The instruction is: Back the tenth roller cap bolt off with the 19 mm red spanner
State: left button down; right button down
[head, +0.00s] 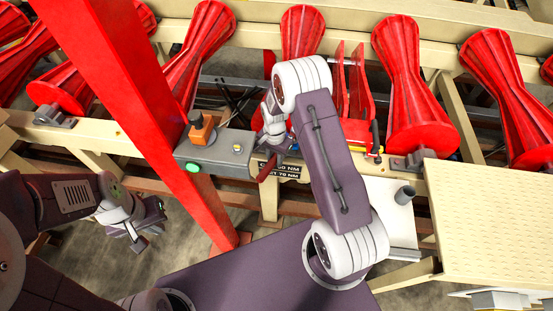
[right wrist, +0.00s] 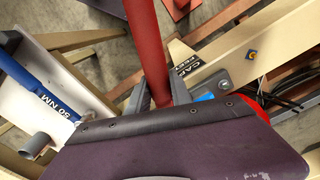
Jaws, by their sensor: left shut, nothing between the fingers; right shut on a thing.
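The red spanner (right wrist: 148,45) is a long red bar in the right wrist view, held between the fingers of my right gripper (right wrist: 158,92). In the head view a short red length of the spanner (head: 267,172) shows below my right gripper (head: 272,140), which is over the line's near rail. The spanner's far end runs out of the wrist view, so I cannot see whether it is on a bolt. I cannot pick out the tenth roller cap bolt; the arm covers part of the rail. My left gripper (head: 138,222) is shut and empty, low at the left.
Red rollers (head: 407,80) line the back. A red post (head: 135,110) stands between my arms. A grey box (head: 222,150) with a green button is beside the right gripper. A white tray (head: 400,225) and cream platform (head: 490,215) lie right. A blue wrench (right wrist: 40,90) marked 50 NM shows.

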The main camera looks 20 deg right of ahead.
jog(key=shift+f+b, duration=0.8)
jog(key=shift+f, duration=0.2)
jog(key=shift+w, duration=0.1)
dwell(0.8)
jog(key=shift+r, duration=0.1)
jog(key=shift+r+p, duration=2.05)
jog(key=shift+r, duration=0.4)
